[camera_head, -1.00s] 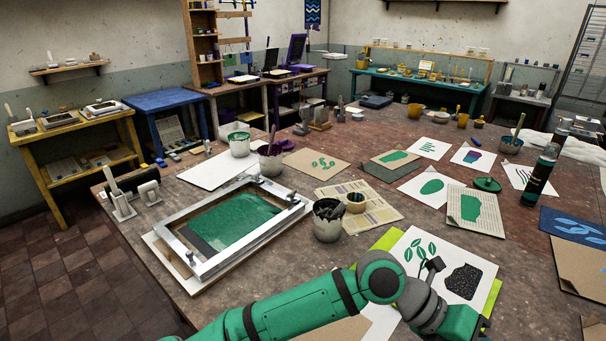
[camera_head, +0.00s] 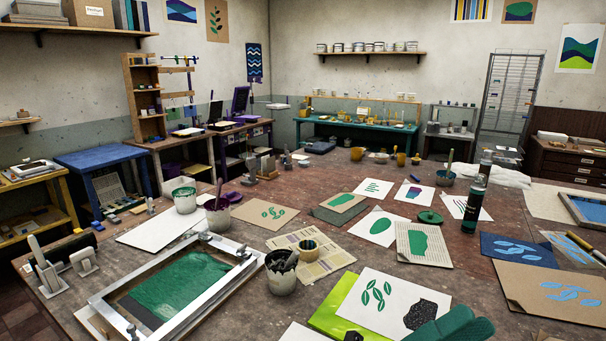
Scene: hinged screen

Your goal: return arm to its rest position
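A grey pot (camera_head: 282,272) stands right of the screen. Green (camera_head: 184,195) and purple-rimmed (camera_head: 218,215) pots stand behind it. A dark bottle (camera_head: 475,200) stands upright at the right. Printed sheets cover much of the table; a bare strip (camera_head: 335,226) runs between them.

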